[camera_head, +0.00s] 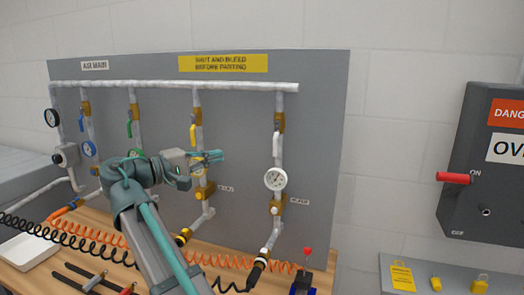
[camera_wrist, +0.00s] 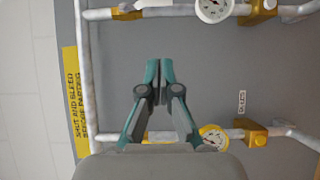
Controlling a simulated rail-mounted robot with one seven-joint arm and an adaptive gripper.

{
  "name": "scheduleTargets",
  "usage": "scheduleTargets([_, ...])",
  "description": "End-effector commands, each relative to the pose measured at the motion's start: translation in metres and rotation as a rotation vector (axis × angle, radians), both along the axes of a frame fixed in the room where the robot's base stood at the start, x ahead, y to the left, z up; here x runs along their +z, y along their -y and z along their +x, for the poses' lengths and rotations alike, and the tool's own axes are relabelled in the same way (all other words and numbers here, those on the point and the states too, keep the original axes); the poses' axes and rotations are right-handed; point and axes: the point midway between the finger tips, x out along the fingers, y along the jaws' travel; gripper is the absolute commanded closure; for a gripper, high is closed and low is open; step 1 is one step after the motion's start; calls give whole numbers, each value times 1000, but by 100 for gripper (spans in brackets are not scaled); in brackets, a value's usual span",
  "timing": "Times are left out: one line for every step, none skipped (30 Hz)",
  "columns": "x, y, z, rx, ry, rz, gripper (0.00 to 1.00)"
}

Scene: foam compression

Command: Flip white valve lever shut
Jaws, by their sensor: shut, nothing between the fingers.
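The white valve lever (camera_head: 276,143) hangs down along the rightmost drop pipe, below a brass valve body (camera_head: 280,122) and above a white-faced gauge (camera_head: 275,179). It lies roughly in line with the pipe. In the wrist view the lever (camera_wrist: 154,3) is cut by the top edge, beside the gauge (camera_wrist: 213,10). My gripper (camera_head: 220,157) is left of the white lever in the head view, in front of the yellow-lever pipe, pointing right. In the wrist view my gripper (camera_wrist: 158,66) has its fingertips together, empty, over bare grey panel and apart from the lever.
A yellow lever (camera_head: 193,135) is on the neighbouring pipe, with a yellow gauge (camera_wrist: 213,137) below. A green lever (camera_head: 129,128) is farther left. A horizontal pipe (camera_head: 230,87) runs above. Coiled hoses (camera_head: 190,262) lie on the bench.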

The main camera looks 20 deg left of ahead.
Motion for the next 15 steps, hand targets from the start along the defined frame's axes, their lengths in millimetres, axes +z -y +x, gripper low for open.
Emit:
scheduleTargets([0,0,1,0,0,0,100])
scheduleTargets([0,1,1,0,0,0,100])
scheduleTargets([0,2,3,0,0,0,100])
scheduleTargets([1,3,4,0,1,1,100])
scheduleTargets([1,4,6,0,1,1,100])
scheduleTargets([1,6,9,-1,1,0,100])
scheduleTargets([1,8,12,-1,1,0,100])
scheduleTargets([2,10,15,-2,1,0,100])
scheduleTargets([2,13,19,-2,1,1,100])
scheduleTargets([2,16,23,-2,1,1,100])
scheduleTargets([2,19,28,-2,1,1,100])
scheduleTargets([2,23,34,-2,1,1,100])
scheduleTargets([2,26,39,-2,1,1,100])
scheduleTargets([2,29,44,-2,-1,1,100])
scheduleTargets([2,33,51,-2,0,0,100])
